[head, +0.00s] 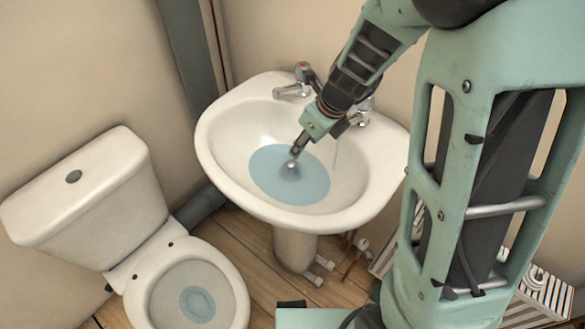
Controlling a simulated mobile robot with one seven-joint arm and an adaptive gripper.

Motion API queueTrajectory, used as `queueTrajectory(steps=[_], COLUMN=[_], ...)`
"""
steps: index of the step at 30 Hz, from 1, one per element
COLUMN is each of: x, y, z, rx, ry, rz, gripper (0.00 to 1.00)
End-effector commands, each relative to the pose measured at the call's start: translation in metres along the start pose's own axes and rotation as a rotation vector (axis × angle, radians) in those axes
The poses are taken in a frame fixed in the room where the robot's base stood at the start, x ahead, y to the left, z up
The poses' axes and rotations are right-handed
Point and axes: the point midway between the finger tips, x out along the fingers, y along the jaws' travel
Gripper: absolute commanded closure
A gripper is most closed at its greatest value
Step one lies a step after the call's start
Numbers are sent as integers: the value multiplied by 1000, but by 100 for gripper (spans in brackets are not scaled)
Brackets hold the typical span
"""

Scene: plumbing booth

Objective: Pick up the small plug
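My gripper (293,160) reaches down into the white sink (225,158), its tip over the pool of blue water (308,183) in the bowl. Its fingers look narrow and close together, and a small pale, rounded bit shows at the tip. I cannot tell whether that is a fingertip or something held. A blurred dark spot shows in the water just below the tip. I cannot make out the small plug for certain; the gripper and the water may hide it.
Two taps stand on the sink's back rim, the left one (291,90) clear and the right one (364,108) partly behind my arm. A thin pale line hangs below the right tap. A white toilet (90,195) stands at left. A white radiator (545,290) is at lower right.

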Motion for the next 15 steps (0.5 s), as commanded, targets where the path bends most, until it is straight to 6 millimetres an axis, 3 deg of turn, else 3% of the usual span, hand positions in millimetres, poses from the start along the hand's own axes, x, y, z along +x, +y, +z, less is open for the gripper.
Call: queueTrajectory(steps=[6, 11, 15], x=[18, 34, 58], y=[6, 6, 6], z=[6, 6, 5], rx=[141, 158, 157], ry=[-1, -2, -1], rz=[-12, -13, -13], gripper=[58, 58, 58])
